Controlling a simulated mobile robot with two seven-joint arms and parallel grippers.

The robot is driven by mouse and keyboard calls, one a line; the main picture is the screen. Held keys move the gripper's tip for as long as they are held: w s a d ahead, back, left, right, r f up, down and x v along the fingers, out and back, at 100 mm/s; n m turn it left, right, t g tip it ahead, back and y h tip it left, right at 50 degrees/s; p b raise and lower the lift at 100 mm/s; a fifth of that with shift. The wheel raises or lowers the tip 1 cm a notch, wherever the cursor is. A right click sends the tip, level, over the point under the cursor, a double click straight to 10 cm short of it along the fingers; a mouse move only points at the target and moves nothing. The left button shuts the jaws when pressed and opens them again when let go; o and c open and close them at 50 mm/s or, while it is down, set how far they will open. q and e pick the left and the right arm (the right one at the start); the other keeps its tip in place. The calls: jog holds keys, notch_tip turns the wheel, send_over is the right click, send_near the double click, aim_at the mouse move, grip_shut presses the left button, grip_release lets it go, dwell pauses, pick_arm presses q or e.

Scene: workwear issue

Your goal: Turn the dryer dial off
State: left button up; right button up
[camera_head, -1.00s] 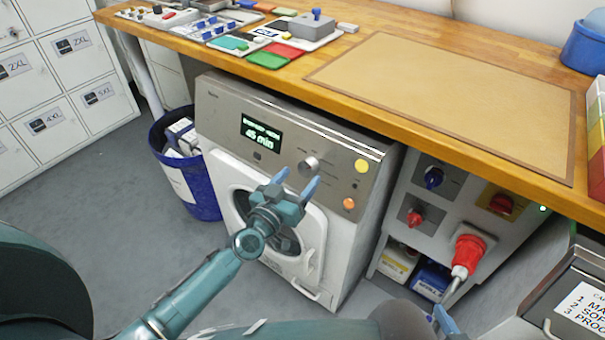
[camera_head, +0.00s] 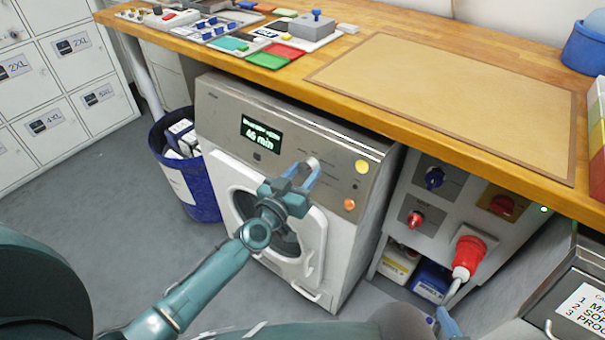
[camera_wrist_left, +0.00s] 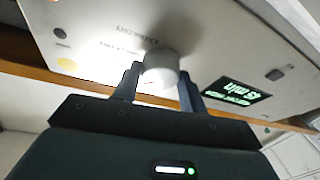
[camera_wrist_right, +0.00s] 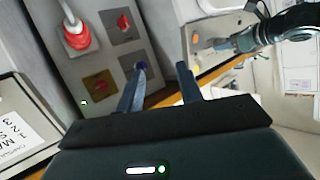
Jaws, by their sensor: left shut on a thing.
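The dryer (camera_head: 290,125) stands under the wooden counter, with a lit display (camera_head: 261,133) reading about 45 min. Its round grey dial (camera_head: 313,162) is on the front panel, partly hidden by my left gripper (camera_head: 303,173). In the left wrist view the dial (camera_wrist_left: 160,68) sits between the two fingers of the left gripper (camera_wrist_left: 160,85), which are shut on it. The dial's pointer mark cannot be made out. My right gripper (camera_wrist_right: 165,85) is open and empty in its wrist view; only a fingertip shows at the bottom of the head view.
Yellow (camera_head: 362,167) and orange (camera_head: 349,204) buttons sit right of the dial. A panel with switches and a red plug (camera_head: 468,252) stands right of the dryer. A blue bin (camera_head: 200,192) is at its left. The counter edge overhangs the dryer.

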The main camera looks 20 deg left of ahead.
pick_arm(q)
jog(key=shift+c, duration=0.8)
